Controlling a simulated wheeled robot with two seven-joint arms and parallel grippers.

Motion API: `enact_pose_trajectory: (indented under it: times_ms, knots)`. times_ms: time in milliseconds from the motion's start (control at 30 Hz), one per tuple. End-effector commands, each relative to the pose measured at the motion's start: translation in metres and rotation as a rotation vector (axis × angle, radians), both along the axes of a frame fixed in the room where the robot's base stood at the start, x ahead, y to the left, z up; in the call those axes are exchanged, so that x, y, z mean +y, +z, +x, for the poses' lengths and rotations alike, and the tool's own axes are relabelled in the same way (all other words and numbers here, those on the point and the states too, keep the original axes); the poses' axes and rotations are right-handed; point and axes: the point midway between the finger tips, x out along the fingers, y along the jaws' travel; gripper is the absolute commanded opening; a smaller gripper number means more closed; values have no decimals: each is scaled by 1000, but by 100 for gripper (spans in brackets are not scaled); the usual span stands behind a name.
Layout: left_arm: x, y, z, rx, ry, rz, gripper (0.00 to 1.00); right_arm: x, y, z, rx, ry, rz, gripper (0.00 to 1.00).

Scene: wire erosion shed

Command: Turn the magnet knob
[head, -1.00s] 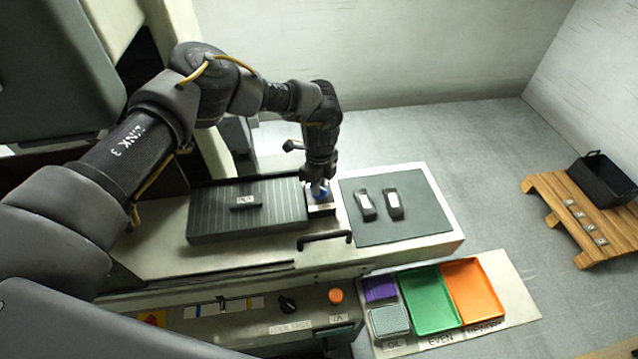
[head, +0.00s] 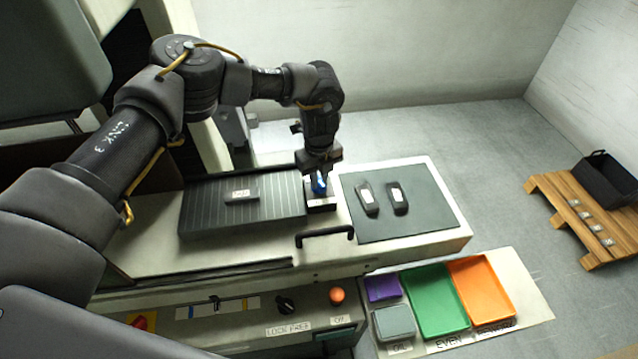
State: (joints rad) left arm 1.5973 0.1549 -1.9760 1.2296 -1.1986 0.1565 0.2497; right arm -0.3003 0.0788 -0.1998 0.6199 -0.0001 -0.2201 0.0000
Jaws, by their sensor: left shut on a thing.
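The magnet knob (head: 319,184) is a small blue knob on a dark block with a pale label, beside the right end of the ribbed dark magnet plate (head: 275,205). My left gripper (head: 319,178) points down over the block and is shut on the blue knob, hiding part of it. A small dark part with a white label (head: 238,196) lies on the ribbed plate. My right gripper is not in view.
Two dark labelled parts (head: 367,197) lie on a dark mat (head: 400,228) right of the knob. A black handle (head: 325,236) stands in front. Green (head: 433,325) and orange (head: 482,290) trays sit lower right. A black crate (head: 608,180) stands on a wooden pallet (head: 560,205).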

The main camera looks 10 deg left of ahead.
Motion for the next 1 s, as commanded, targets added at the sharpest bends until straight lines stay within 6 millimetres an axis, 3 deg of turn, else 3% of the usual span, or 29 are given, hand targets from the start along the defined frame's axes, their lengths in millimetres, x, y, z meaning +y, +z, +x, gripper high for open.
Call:
enact_pose_trajectory:
  times_ms: [33,400,1000]
  knots:
    - [0,-5,1,-2,-41,-1,0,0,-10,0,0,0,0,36]
    - [0,-4,1,-2,-394,0,0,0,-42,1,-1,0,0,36]
    - [0,-1,1,-3,-921,1,0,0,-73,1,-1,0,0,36]
